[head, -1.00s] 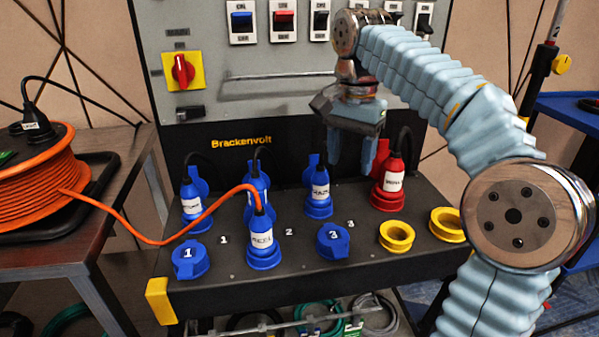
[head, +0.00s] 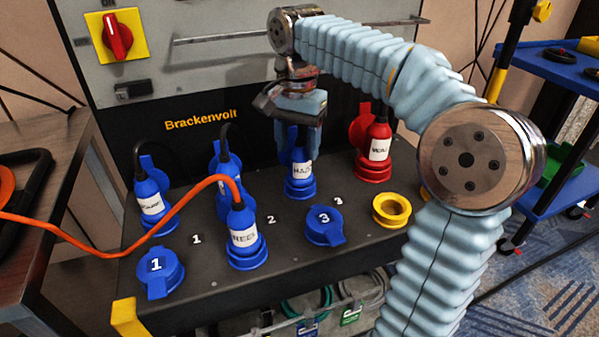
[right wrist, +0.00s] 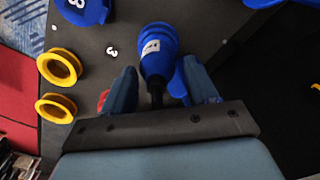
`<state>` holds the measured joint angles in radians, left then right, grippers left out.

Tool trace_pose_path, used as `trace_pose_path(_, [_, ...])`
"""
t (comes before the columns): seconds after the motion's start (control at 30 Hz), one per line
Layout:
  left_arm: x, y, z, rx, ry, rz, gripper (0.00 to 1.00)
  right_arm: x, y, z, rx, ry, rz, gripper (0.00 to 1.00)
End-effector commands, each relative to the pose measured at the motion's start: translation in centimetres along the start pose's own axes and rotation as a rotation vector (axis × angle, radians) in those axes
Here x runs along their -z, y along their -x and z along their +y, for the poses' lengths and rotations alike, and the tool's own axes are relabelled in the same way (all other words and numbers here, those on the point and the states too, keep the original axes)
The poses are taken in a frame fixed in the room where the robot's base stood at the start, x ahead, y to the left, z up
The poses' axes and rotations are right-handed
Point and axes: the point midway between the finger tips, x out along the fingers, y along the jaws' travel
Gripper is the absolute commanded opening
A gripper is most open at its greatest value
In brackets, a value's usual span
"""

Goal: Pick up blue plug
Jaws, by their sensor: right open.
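A blue plug (head: 299,172) with a white label stands upright in the back row of the black panel, left of the red plug. My right gripper (head: 298,128) is open above it, fingers pointing down, and partly hides its top. In the right wrist view the blue plug (right wrist: 158,48) lies just beyond the open fingers of my right gripper (right wrist: 163,86), with its black cable between them. I cannot tell whether a finger touches it. Other blue plugs stand to the left: one with an orange cable (head: 243,238) and one at the far left (head: 151,205). My left gripper is not in view.
A red plug (head: 377,152) stands close on the right. Blue caps (head: 160,272) (head: 325,225) and a yellow ring socket (head: 391,210) line the panel front. The orange cable (head: 120,250) arches in from the left. A blue cart (head: 565,75) stands at right.

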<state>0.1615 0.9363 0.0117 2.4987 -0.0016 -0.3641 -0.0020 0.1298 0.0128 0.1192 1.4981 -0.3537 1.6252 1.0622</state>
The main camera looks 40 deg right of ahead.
Motion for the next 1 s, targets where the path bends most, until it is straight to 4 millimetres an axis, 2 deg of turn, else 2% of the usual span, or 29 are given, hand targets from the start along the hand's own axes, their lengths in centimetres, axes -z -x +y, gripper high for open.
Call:
trace_pose_path(0.2, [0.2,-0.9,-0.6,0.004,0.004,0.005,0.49,0.1,-3.6,0.4,-0.003,0.000,-0.002,0.58])
trace_pose_path(0.3, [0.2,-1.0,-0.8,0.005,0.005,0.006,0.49,0.1,-4.6,0.3,-0.001,0.001,-0.001,0.58])
trace_pose_path(0.57, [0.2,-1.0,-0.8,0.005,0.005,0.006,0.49,0.1,-4.9,0.3,0.002,0.002,0.000,0.58])
trace_pose_path(0.9, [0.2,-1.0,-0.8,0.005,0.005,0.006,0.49,0.1,-4.8,0.3,0.002,0.003,0.000,0.09])
trace_pose_path(1.0, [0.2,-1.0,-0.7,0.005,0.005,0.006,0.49,0.1,-4.8,0.3,0.002,0.003,0.000,0.09])
